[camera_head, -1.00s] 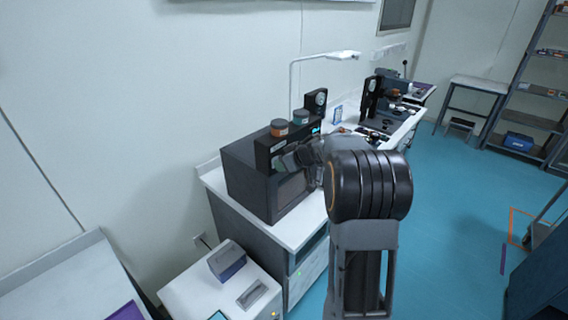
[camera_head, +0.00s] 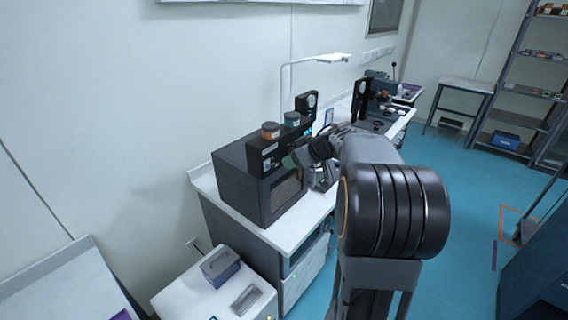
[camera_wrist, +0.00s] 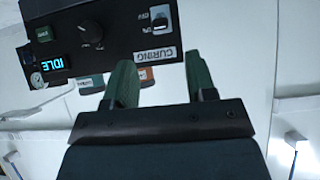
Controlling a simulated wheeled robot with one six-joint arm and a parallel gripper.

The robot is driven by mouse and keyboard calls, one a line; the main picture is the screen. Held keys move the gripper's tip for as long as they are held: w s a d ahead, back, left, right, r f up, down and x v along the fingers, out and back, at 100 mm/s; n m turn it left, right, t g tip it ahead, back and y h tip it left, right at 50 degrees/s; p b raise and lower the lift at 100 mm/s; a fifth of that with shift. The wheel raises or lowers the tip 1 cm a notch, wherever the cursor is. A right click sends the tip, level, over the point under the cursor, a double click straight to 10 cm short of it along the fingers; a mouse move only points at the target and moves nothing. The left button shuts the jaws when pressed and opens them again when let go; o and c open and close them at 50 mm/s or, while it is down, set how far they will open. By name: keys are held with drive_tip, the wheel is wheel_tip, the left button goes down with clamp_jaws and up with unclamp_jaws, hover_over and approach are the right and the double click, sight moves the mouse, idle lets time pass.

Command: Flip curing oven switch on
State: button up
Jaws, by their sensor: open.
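The curing oven (camera_head: 235,185) is a dark box on a white bench, with a black control panel (camera_head: 262,160) along its upper front. In the wrist view the panel appears upside down. It carries a "CURING" label, a blue display (camera_wrist: 56,65) reading IDLE, a round knob (camera_wrist: 91,32), a green button (camera_wrist: 44,34) and a small light switch (camera_wrist: 158,20) with ON/OFF marks. My gripper (camera_wrist: 158,72) has green fingers, spread apart and empty. The fingertips are close to the panel edge near the switch, which lies beyond the gap between them. In the head view my gripper (camera_head: 296,160) is partly hidden beside the panel.
A lower white cabinet (camera_head: 180,295) holds a box (camera_head: 221,268).

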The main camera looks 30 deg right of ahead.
drive_tip(key=shift+v, duration=2)
drive_tip(key=w+d+r+m+t+h, duration=0.15)
drive_tip(key=d+t+h, duration=0.25)
drive_tip(key=d+h, duration=0.45)
drive_tip(key=s+a+f+m+g+h+b, duration=0.1)
drive_tip(key=s+f+m+g+h, duration=0.1)
drive_tip(key=s+m+g, duration=0.15)
drive_tip(key=s+a+f+m+g+h+b, duration=0.1)
drive_tip(key=s+a+f+m+g, duration=0.1)
drive_tip(key=s, duration=0.3)
drive_tip(key=s+a+f+g+y, duration=0.1)
drive_tip(key=s+a+f+y, duration=0.1)
drive_tip(key=s+a, duration=0.2)
drive_tip(key=s+a+f+n+g+y+b, duration=0.1)
drive_tip(key=s+a+f+y, duration=0.1)
drive_tip(key=a, duration=0.9)
drive_tip(key=s+a+f+n+g+y+b, duration=0.1)
drive_tip(key=s+a+f+y, duration=0.2)
drive_tip(key=s+a, duration=0.4)
drive_tip(key=shift+a+f, duration=0.3)
drive_tip(key=shift+f, duration=0.3)
